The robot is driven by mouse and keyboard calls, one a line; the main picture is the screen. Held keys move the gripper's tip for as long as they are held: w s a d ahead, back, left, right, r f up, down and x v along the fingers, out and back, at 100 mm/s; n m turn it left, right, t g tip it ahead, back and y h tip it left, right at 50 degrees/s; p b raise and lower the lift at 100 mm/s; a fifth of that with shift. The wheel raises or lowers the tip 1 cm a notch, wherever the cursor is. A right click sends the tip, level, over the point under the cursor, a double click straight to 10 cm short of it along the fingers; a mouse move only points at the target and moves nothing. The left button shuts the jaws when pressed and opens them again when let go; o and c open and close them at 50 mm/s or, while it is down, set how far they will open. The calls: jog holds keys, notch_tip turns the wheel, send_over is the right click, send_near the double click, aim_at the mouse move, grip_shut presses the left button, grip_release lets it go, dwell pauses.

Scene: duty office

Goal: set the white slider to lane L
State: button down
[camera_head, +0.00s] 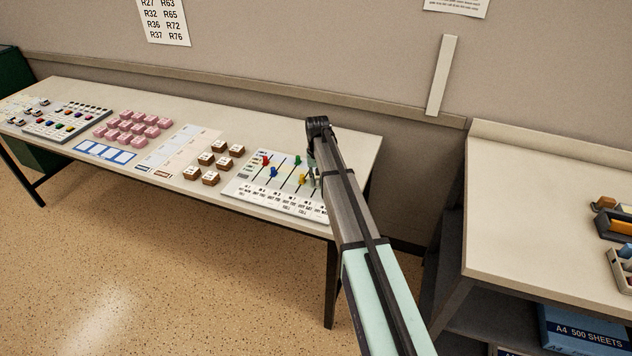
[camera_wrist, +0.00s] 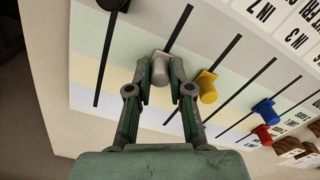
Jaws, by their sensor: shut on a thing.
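The slider board (camera_head: 252,188) lies near the right end of the long table. It has dark slots running across coloured lane bands, which also show in the wrist view (camera_wrist: 90,75). The white slider (camera_wrist: 160,70), a pale grey-white knob, sits on a slot between my fingertips. My gripper (camera_wrist: 160,80) is shut on it from both sides. In the head view my gripper (camera_head: 314,172) is over the board's right part, and my arm hides the white slider. I cannot read which lane is L.
Beside the white slider is a yellow slider (camera_wrist: 207,87), then a blue slider (camera_wrist: 264,110) and a red slider (camera_wrist: 263,134). A dark knob (camera_wrist: 114,4) shows at the top edge. Brown blocks (camera_head: 210,178) and pink blocks (camera_head: 132,127) stand left of the board.

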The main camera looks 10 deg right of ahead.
aim_at(317, 179)
jog(key=c, duration=1)
grip_release()
jog(key=shift+c, duration=0.2)
notch_tip(317, 179, up, 12)
